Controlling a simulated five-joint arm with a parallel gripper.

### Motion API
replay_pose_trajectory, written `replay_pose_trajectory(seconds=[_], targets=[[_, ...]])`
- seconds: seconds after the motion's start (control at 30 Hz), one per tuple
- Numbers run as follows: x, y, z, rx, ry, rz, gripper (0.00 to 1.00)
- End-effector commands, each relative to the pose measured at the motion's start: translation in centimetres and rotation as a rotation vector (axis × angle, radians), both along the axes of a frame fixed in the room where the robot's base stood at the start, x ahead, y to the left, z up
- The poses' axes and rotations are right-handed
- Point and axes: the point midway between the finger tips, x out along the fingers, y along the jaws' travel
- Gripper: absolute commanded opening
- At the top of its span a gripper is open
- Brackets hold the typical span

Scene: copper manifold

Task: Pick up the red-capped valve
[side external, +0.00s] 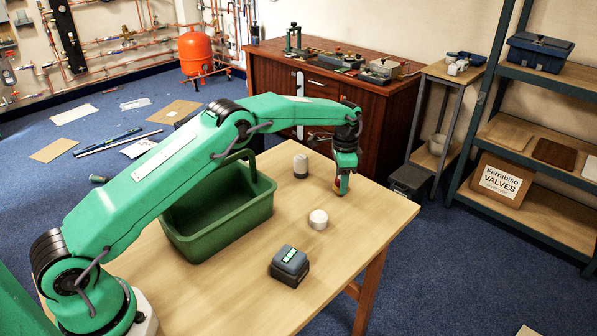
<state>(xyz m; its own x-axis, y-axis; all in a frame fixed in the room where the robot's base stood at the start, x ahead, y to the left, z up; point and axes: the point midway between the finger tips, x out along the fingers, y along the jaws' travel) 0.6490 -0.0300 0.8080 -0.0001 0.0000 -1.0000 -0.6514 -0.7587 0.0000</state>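My gripper (341,188) points down over the far right part of the wooden table. A small orange-brown bit shows at its fingertips; it is too small to tell what it is or whether it is held. I cannot make out a red cap anywhere on the table. A grey cylinder with a pale top (300,167) stands to the left of the gripper. A short round white piece (318,219) sits nearer the camera, below the gripper in the picture. Whether the fingers are open or shut does not show.
A green carrier with a handle (217,222) stands on the table (235,300), partly behind my arm. A dark grey box with pale green marks (289,266) sits near the front right. The table's right edge is close to my gripper. A wooden cabinet (345,115) stands behind.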

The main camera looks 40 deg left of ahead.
Motion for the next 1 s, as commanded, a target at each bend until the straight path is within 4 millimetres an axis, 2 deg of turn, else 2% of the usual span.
replay_pose_trajectory(seconds=[0.43,0.8,1.0], targets=[[0.0,0.0,0.6,0.0,-0.001,0.0,0.18],[0.1,0.0,4.4,0.0,-0.004,0.0,0.18],[-1.1,-1.8,5.4,-0.001,-0.002,-0.003,0.18]])
